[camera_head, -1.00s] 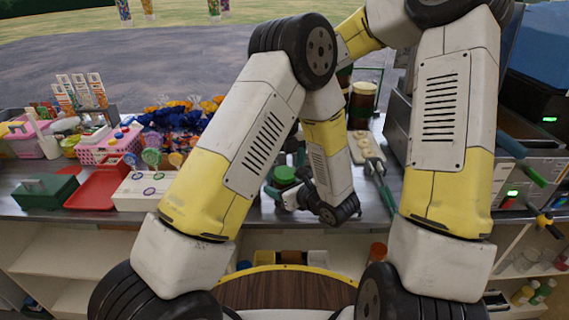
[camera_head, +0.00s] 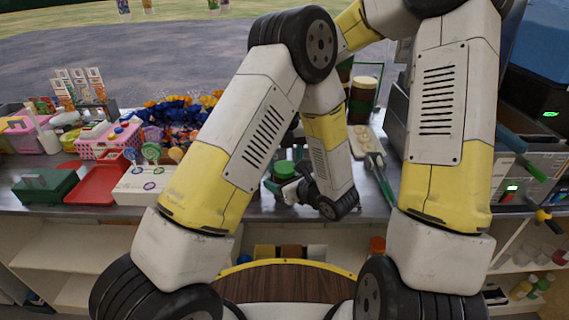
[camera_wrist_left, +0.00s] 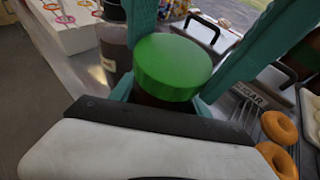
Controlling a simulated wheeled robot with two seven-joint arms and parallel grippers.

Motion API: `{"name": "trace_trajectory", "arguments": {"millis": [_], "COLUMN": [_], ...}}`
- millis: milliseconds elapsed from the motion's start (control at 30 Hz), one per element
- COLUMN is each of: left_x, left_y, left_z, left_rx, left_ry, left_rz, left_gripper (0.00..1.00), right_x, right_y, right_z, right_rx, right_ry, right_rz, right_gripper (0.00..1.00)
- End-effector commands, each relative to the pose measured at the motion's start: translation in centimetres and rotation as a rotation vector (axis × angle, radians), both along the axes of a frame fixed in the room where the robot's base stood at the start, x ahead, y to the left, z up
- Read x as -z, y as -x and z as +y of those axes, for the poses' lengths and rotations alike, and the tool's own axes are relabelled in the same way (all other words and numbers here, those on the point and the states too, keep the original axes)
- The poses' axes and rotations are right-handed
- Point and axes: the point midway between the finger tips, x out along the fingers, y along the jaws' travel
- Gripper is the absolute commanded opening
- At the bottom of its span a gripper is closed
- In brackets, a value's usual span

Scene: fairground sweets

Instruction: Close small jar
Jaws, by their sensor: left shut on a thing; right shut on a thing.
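The small jar has a round green lid (camera_head: 285,168) on top, near the middle of the counter. In the left wrist view the lid (camera_wrist_left: 174,66) sits over the jar's dark body (camera_wrist_left: 150,99), only a sliver of which shows. I cannot tell whether the lid is fully seated. My left gripper (camera_wrist_left: 185,60) has its teal fingers on both sides of the lid and is shut on it. My right gripper (camera_head: 280,184) is shut on the jar's body below the lid. Its white hand also fills the bottom of the left wrist view. Arm links hide much of the jar from the head.
Tongs (camera_head: 380,178) lie right of the jar, and doughnuts (camera_wrist_left: 279,128) show there in the wrist view. An amber bottle (camera_wrist_left: 115,52) stands close by on the left. A dark jar with a pale lid (camera_head: 362,100) stands behind. A red tray (camera_head: 97,184) and green box (camera_head: 45,188) are far left.

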Motion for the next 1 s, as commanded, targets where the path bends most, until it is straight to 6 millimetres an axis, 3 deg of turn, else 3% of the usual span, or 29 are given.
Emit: {"name": "trace_trajectory", "arguments": {"millis": [133,167,267,667,1000], "left_x": [-0.1,-0.1,-0.1,-0.1,-0.1], "left_y": [-0.1,-0.1,-0.1,0.0,0.0], "left_z": [-0.2,-0.2,-0.2,-0.1,0.0], "left_rx": [0.004,0.004,0.004,0.001,0.001], "left_ry": [0.001,0.001,0.001,0.001,0.0], "left_rz": [-0.001,-0.001,-0.001,-0.002,-0.002], "left_gripper": [0.0,0.0,0.0,0.0,0.0], "right_x": [0.0,0.0,0.0,-0.5,-4.4], "right_y": [0.1,0.1,0.1,0.0,0.2], "right_z": [0.2,0.2,0.2,0.1,-0.1], "right_rx": [-0.004,-0.004,-0.005,-0.004,-0.003], "right_ry": [-0.003,-0.003,-0.003,-0.002,-0.001], "right_rz": [0.0,0.0,0.0,-0.002,-0.001], "right_gripper": [0.09,0.59,0.79,0.79,0.79]}}
